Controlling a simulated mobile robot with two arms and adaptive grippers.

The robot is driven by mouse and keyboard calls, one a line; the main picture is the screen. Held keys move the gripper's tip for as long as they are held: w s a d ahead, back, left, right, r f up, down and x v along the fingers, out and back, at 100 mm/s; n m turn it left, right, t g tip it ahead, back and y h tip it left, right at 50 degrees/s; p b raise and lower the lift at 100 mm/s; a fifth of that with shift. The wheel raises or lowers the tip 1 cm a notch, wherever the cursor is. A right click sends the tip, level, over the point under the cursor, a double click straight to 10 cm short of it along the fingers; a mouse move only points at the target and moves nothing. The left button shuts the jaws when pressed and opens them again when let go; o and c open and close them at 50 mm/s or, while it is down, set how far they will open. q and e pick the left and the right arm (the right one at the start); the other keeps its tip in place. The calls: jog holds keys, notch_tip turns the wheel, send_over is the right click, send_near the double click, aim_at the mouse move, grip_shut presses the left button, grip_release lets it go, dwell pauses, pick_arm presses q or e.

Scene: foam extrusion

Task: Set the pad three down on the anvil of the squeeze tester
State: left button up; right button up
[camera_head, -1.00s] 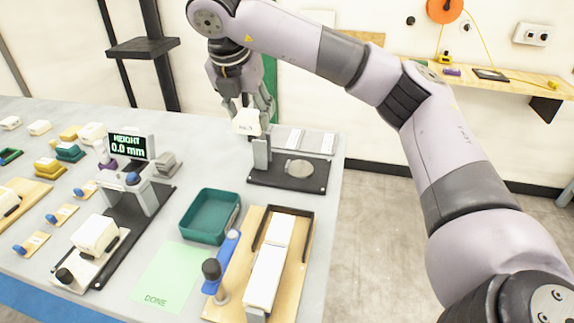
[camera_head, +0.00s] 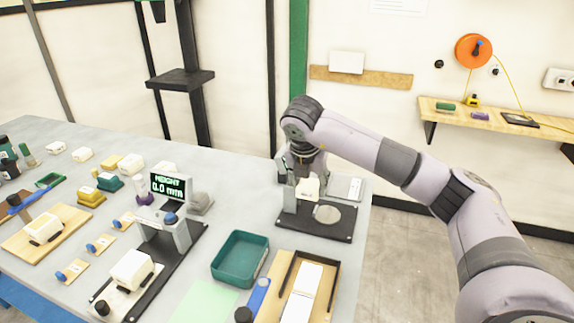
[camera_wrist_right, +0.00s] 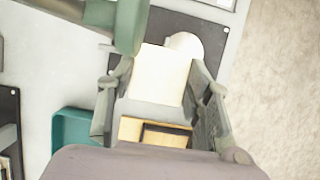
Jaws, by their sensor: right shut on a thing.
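Pad three (camera_head: 309,188), a cream block, is held in my right gripper (camera_head: 303,172). The squeeze tester has a black base (camera_head: 290,226), an upright post (camera_head: 289,198) and a round pale anvil disc (camera_head: 327,213). In the head view the pad is beside the post, behind and above the disc. In the right wrist view the pad (camera_wrist_right: 160,75) is between the two fingers of my right gripper (camera_wrist_right: 160,88) and partly covers the disc (camera_wrist_right: 187,43). A grey-green tester part (camera_wrist_right: 130,25) is close by at upper left. I cannot tell the gap under the pad. My left gripper is out of view.
A teal tray (camera_head: 240,258) stands in front of the tester. A height gauge (camera_head: 168,187) reading 0.0 mm is to the left, with a white block (camera_head: 132,270) on it. A wooden fixture (camera_head: 325,290) is at the front. The table's right edge is close to the tester.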

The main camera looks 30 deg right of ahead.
jog(key=p, duration=0.2)
send_over(328, 211)
jog(key=s+a, duration=0.1)
notch_tip(328, 211, down, 2)
jog(key=shift+s+a+f+b, duration=0.1)
jog(key=shift+f+b, duration=0.7)
jog(key=shift+f, duration=0.5)
jog(key=shift+a+f+b, duration=0.1)
jog(key=shift+f+b, duration=0.65)
jog(key=shift+f, duration=0.5)
jog(key=shift+f+b, duration=0.45)
jog(key=shift+f, duration=0.1)
jog(key=shift+f+b, duration=0.15)
jog(key=shift+b, duration=0.15)
jog(key=shift+b, duration=0.35)
jog(key=shift+f+b, duration=0.3)
jog(key=o, duration=1)
